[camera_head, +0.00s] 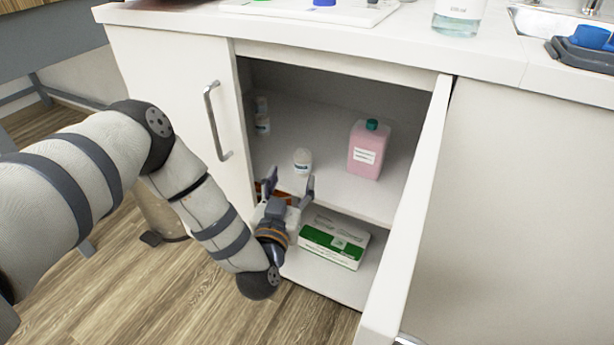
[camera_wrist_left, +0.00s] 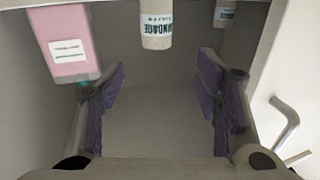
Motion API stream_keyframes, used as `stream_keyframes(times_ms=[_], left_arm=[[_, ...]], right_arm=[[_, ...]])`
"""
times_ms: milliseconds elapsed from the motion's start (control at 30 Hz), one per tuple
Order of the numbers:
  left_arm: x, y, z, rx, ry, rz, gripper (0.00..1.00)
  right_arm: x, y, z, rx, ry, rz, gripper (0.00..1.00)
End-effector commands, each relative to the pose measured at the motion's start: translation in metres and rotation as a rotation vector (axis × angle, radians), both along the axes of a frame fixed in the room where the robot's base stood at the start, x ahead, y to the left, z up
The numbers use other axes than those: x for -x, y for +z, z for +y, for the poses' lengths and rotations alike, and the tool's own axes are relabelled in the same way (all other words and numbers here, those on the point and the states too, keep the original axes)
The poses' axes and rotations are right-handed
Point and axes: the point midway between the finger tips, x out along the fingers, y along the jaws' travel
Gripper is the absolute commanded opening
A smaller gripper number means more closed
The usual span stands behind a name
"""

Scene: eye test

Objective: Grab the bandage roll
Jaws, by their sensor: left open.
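A small white bandage roll (camera_head: 303,161) stands on the upper shelf inside the open cabinet, near the shelf's front. In the left wrist view, which is upside down, the bandage roll (camera_wrist_left: 156,28) shows its printed label. My left gripper (camera_head: 289,184) is open and empty at the shelf's front edge, just short of the roll and slightly to its left. In the wrist view, the roll lies beyond the open fingers (camera_wrist_left: 163,80), roughly between them, with no contact visible. My right gripper is not in view.
A pink bottle (camera_head: 366,155) with a green cap stands right of the roll. Similar small white items (camera_head: 262,122) stand at the shelf's back left. A green and white box (camera_head: 334,241) lies on the lower shelf. The open cabinet door (camera_head: 408,220) bounds the right side.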

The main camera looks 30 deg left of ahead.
Motion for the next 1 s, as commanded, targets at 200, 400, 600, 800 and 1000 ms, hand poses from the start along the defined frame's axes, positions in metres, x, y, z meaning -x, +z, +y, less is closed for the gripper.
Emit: stream_keyframes(times_ms=[200,400,600,800,1000], left_arm=[[-0.043,-0.001,0.014,0.002,-0.001,0.002,0.58],[-0.072,-0.006,0.022,0.002,-0.001,0.003,0.58],[-0.101,-0.005,0.029,0.003,-0.004,0.005,0.58],[-0.103,-0.002,0.030,0.004,-0.005,0.005,0.58],[-0.103,-0.003,0.029,0.004,-0.005,0.005,0.19]], right_arm=[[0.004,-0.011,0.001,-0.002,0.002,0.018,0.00],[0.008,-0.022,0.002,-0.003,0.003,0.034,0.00],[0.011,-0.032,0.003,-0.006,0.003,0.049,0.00],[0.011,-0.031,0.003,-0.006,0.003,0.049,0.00],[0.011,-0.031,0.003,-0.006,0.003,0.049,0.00]])
